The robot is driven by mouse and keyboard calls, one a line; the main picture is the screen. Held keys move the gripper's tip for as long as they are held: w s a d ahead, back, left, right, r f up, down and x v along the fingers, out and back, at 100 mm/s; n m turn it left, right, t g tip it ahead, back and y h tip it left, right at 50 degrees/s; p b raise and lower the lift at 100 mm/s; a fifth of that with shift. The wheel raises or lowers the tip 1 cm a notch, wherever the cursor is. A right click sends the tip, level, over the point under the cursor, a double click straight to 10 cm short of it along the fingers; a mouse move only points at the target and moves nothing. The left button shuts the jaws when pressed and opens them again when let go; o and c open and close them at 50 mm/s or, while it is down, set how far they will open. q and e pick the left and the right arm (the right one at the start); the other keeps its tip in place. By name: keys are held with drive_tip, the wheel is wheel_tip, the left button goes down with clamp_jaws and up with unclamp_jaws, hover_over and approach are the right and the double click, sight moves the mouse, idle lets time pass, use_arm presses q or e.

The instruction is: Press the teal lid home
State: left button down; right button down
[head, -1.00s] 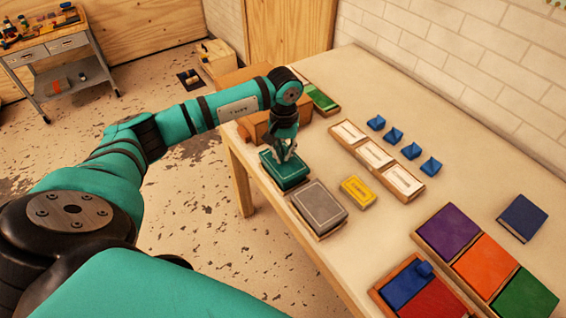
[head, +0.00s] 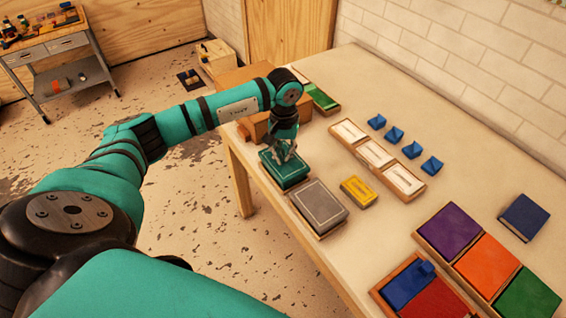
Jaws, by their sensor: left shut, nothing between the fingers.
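The teal lid (head: 287,173) lies on a small box at the table's left edge in the head view. My left gripper (head: 283,157) points down onto the top of the lid, its fingers shut with nothing between them. The fingertips look to be at the lid's upper surface; I cannot tell whether they press on it. The gripper hides the far part of the lid. How deep the lid sits on its box is too small to tell. My right gripper is not in view.
A grey-lidded box (head: 318,206) stands close in front of the teal one, with a small yellow box (head: 358,191) to its right. A wooden tray with white cards (head: 376,153) and several blue pieces lie further right. Coloured boxes fill the near right; the table's middle is mostly clear.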

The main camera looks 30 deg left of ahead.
use_arm(q)
drive_tip(key=shift+f+b, duration=0.4)
drive_tip(key=shift+f, duration=0.15)
drive_tip(key=shift+s+f, duration=0.15)
drive_tip(key=shift+s, duration=0.05)
idle(0.7)
drive_tip(key=shift+w+r+p, duration=0.2)
drive_tip(key=shift+r+p, duration=0.35)
drive_tip(key=shift+r, duration=0.55)
drive_tip(key=shift+r+p, duration=1.35)
drive_tip(key=shift+r, duration=1.75)
